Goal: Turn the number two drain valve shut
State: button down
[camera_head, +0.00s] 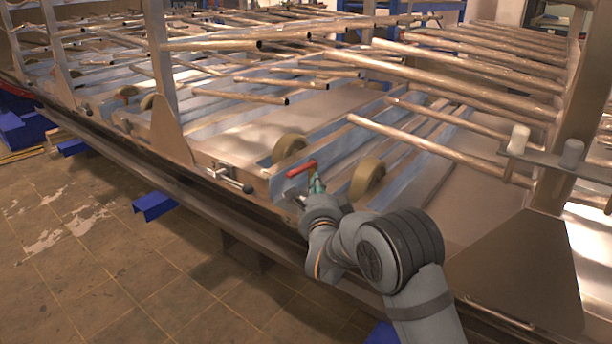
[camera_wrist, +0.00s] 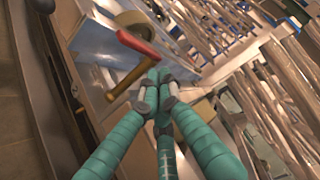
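A drain valve with a red handle (camera_head: 301,168) sits on the side of the metal frame, just beyond my gripper (camera_head: 316,186). In the wrist view the red handle (camera_wrist: 138,48) slants down to the right, and a brass stem (camera_wrist: 127,80) runs from below it to the lower left. My gripper's teal fingers (camera_wrist: 158,84) converge with their tips together, just right of the stem and below the handle's right end. Nothing shows between them; whether a tip touches the handle, I cannot tell. Another red handle (camera_head: 121,98) is farther left. No valve number is readable.
Brownish wheels (camera_head: 289,148) (camera_head: 367,176) stand on both sides of the valve. Several metal tubes (camera_head: 430,148) jut out above and to the right. A long dark rail (camera_head: 150,165) runs along the frame's front. The tiled floor (camera_head: 110,250) at left is mostly clear.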

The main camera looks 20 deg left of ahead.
aim_at(302, 169)
jog(key=shift+w+a, duration=0.3)
jog(key=shift+a, duration=0.35)
jog(key=shift+w+a, duration=0.3)
jog(key=shift+a, duration=0.3)
jog(key=shift+w+a, duration=0.3)
jog(key=shift+a, duration=0.35)
jog(key=shift+w+h, duration=0.1)
jog(key=shift+h, duration=0.2)
